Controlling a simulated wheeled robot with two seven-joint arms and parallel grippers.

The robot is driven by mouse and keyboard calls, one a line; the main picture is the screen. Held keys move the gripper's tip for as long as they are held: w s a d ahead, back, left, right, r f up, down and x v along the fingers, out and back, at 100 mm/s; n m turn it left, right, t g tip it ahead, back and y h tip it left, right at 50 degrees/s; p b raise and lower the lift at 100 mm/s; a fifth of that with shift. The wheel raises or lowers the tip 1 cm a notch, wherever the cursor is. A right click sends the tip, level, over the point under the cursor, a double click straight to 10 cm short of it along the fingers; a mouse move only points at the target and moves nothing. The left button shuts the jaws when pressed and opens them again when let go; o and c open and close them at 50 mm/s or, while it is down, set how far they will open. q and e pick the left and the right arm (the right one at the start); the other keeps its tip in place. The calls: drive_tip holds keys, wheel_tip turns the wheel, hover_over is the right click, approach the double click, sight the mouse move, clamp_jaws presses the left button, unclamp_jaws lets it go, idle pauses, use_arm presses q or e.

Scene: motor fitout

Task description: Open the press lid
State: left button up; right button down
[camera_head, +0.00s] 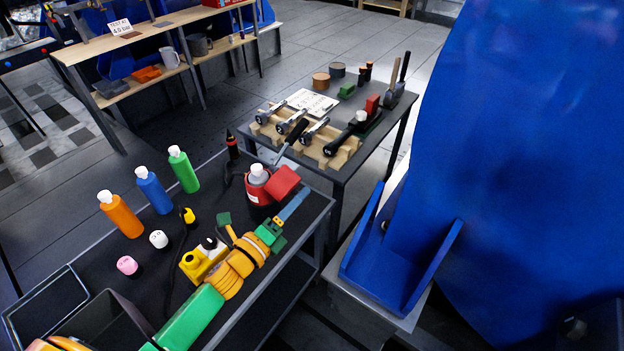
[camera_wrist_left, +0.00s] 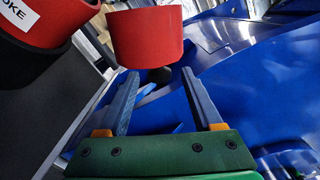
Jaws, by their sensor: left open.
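My left gripper (camera_head: 296,202) reaches in from the lower left of the head view, over the right edge of the dark bench. In the left wrist view its two fingers (camera_wrist_left: 160,74) are spread apart with nothing held between them. A red block-like part (camera_head: 283,181) sits just past the fingers; a red rounded part (camera_wrist_left: 146,36) shows ahead of the fingertips in the wrist view. A large blue smooth body (camera_head: 540,130) fills the right of the head view. I cannot tell which part is the press lid. My right gripper does not show.
A red labelled can (camera_head: 259,188) stands beside the gripper. Orange (camera_head: 121,215), blue (camera_head: 154,190) and green (camera_head: 184,170) bottles stand on the dark bench. A grey table (camera_head: 345,170) holds tools in a wooden rack. A blue bracket (camera_head: 390,275) stands at right.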

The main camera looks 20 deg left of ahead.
use_arm(q)
drive_tip(key=x, duration=0.5)
drive_tip(key=shift+w, duration=0.1)
clamp_jaws()
idle(0.3)
drive_tip(key=shift+r, duration=0.1)
idle(0.8)
